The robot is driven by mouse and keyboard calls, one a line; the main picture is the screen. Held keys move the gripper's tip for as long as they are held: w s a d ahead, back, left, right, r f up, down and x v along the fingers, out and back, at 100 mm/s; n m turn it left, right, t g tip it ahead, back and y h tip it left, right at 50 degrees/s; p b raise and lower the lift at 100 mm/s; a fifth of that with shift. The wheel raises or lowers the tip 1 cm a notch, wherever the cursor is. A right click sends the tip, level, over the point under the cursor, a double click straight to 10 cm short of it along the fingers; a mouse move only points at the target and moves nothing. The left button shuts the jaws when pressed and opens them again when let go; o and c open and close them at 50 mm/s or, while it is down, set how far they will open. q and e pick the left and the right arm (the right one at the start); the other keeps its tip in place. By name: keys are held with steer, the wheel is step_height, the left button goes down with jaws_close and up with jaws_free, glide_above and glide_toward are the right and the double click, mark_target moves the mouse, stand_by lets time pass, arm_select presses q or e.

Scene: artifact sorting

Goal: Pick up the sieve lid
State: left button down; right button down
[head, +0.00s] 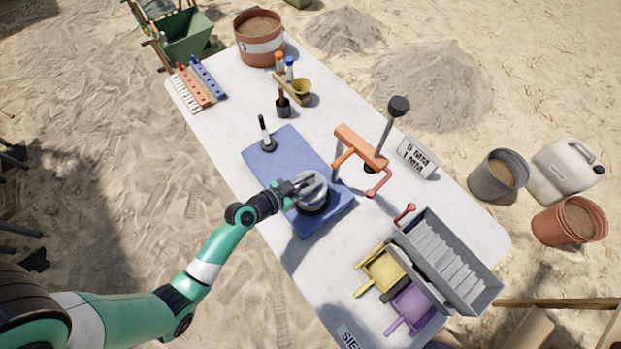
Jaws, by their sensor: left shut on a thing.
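The sieve lid (314,183) looks like a round, grey-metal disc on top of a dark-rimmed round sieve (317,208). The sieve stands on the right part of a blue mat (268,172) on the white table. My left gripper (300,187) comes in from the left and is shut on the lid. The fingertips are small in this view, and I cannot tell whether the lid is apart from the sieve. My right gripper is not in view.
An orange clamp stand (360,147) with a dark-topped post stands just right of the mat. A grey divided box (447,262), a yellow scoop tray (384,268) and a purple one (411,305) lie at the near right. White table (228,134) is bare left of the mat.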

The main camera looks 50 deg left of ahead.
mark_target(310, 184)
arm_select(q)
steer(key=r, duration=0.1)
steer(key=r+p, duration=0.2)
steer(key=r, duration=0.1)
steer(key=shift+s+d+r, duration=0.1)
steer(key=shift+s+d, duration=0.25)
steer(key=shift+s, duration=0.05)
steer(key=s+d+r+p, duration=0.4)
steer(key=s+d+r, duration=0.4)
steer(key=s, duration=0.2)
steer(key=shift+s+p, duration=0.15)
steer(key=shift+p, duration=0.15)
